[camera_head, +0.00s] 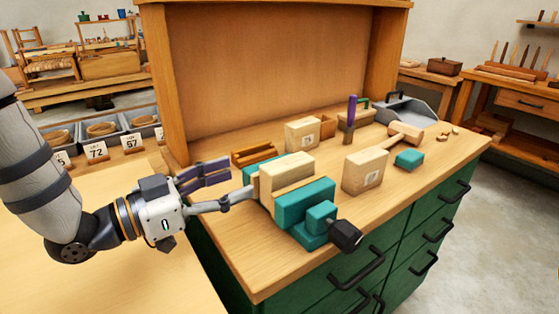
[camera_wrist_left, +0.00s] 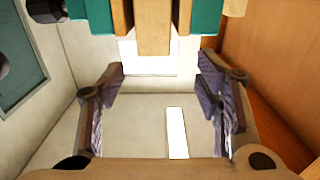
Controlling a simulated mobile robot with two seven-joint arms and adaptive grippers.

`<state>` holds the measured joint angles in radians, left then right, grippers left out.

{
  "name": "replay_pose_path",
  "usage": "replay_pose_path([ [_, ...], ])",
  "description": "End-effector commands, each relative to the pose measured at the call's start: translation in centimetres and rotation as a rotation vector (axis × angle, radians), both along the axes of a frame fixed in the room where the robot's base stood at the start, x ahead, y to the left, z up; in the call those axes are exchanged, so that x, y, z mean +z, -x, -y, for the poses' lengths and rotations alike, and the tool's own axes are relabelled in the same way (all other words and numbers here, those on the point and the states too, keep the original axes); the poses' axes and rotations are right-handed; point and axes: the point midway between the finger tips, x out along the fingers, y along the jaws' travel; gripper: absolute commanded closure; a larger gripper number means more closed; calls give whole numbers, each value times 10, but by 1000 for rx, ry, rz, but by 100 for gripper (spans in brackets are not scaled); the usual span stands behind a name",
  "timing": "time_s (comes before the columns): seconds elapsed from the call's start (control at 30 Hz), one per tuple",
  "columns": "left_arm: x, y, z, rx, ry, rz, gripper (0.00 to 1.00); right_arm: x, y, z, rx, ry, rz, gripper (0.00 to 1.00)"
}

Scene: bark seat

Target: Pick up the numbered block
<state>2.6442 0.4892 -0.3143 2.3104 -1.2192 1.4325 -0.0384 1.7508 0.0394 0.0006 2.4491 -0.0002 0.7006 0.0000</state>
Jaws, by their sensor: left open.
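Two pale wooden blocks with small printed labels stand on the workbench: one at the back (camera_head: 300,134) and one at the right middle (camera_head: 365,172). Their numbers are too small to read. A teal vise (camera_head: 303,200) holds a pale wooden block (camera_head: 284,177) between its jaws. My left gripper (camera_head: 241,183) is open and empty, just left of the vise, its fingers pointing toward the clamped wood. In the left wrist view, the open fingers (camera_wrist_left: 162,88) are apart, with the clamped wood (camera_wrist_left: 155,25) beyond them at the top. My right gripper is not in view.
A mallet (camera_head: 404,134), a teal block (camera_head: 409,159), a grey dustpan (camera_head: 405,108) and a purple-handled tool (camera_head: 351,112) lie toward the back right. A tall wooden back panel (camera_head: 270,70) bounds the bench. The front right of the bench top is clear.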

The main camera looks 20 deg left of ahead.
Motion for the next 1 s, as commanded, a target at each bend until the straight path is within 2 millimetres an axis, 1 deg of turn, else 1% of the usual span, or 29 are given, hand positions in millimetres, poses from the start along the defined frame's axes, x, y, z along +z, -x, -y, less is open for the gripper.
replay_pose_path([
  [0.07, -2, -7, 5, -2, -1, -2, 42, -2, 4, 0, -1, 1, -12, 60],
  [0.2, -5, -31, 24, -3, -2, -6, 42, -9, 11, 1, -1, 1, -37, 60],
  [0.37, -3, -48, 38, -1, -2, -4, 42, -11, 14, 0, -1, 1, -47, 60],
  [0.6, -4, -85, 67, -2, -1, -5, 42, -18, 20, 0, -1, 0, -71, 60],
  [0.7, -3, -94, 74, 0, 0, -4, 42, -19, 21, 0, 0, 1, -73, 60],
  [0.9, -1, -95, 75, 0, 1, -2, 42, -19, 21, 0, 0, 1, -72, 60],
  [0.93, 0, -95, 75, 0, 1, -2, 44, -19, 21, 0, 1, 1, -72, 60],
  [0.97, 0, -95, 75, 0, 1, -2, 51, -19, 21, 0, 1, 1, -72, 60],
  [1.0, 0, -95, 75, 0, 1, -2, 60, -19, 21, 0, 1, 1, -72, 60],
])
